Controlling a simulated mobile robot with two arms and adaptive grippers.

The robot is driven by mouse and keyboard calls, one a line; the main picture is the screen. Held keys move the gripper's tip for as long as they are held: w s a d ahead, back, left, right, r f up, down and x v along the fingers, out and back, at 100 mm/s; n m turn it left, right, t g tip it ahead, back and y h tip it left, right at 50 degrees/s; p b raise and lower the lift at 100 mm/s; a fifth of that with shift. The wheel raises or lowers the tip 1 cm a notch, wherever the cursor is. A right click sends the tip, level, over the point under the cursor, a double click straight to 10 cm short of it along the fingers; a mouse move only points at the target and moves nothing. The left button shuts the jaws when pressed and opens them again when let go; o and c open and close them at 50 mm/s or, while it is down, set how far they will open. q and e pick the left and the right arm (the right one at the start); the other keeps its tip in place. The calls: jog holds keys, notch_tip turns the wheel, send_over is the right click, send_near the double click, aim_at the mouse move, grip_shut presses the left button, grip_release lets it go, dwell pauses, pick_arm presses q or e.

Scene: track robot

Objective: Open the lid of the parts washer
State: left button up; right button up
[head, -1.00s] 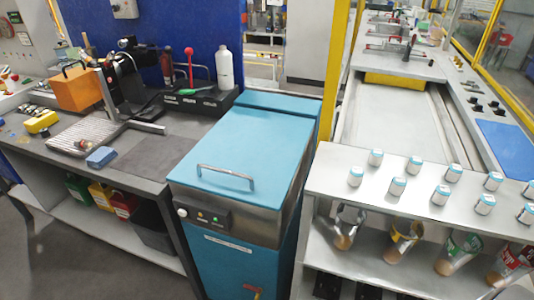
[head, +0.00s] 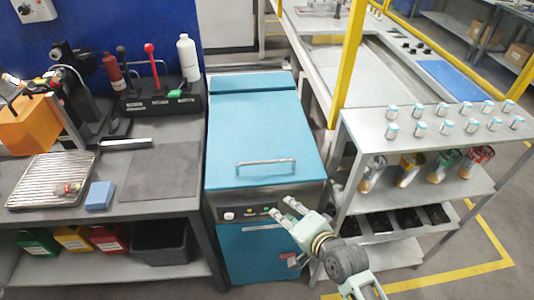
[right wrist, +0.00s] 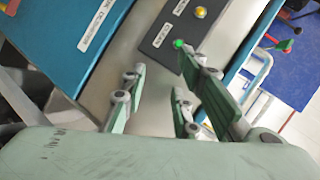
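The parts washer (head: 255,245) is a teal cabinet with a metal front band, standing between the workbench and a metal shelf unit. Its flat teal lid (head: 262,130) is shut, with a metal bar handle (head: 266,165) near the front edge. My right gripper (head: 283,206) is in front of the control panel (head: 245,214), below and apart from the handle. In the right wrist view my right gripper (right wrist: 158,82) has its fingers apart and nothing between them. That view also shows the control panel (right wrist: 165,38) with a green light. My left gripper is not in view.
The workbench (head: 175,170) at left holds a rack, a blue block (head: 99,195) and a bottle (head: 188,58). The metal shelf unit (head: 365,130) at right carries several small jars. A yellow post (head: 347,65) stands behind its left end.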

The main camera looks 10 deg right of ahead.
jog(key=m+t+y, duration=0.1)
jog(key=m+t, duration=0.1)
send_near(268, 161)
notch_tip(268, 161, down, 5)
jog(key=a, duration=0.1)
jog(key=w+r+m, duration=0.1)
jog(key=w+r+m+t, duration=0.1)
jog(key=w, duration=0.1)
jog(key=shift+w+r+p, duration=0.1)
jog(key=shift+r+p, duration=0.2)
jog(key=shift+p, duration=0.05)
jog(key=x, duration=0.5)
jog(key=shift+a+r+p, duration=0.15)
jog(key=shift+a+p, duration=0.05)
jog(key=shift+p, duration=0.1)
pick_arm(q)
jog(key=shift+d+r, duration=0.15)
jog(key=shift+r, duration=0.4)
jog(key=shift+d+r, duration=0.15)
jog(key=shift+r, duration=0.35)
pick_arm(e)
jog(key=shift+w+a, duration=0.3)
jog(key=shift+w, duration=0.3)
jog(key=shift+c, duration=0.2)
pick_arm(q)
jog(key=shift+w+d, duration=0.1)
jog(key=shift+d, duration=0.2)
pick_arm(e)
jog(key=shift+f, duration=0.25)
grip_shut()
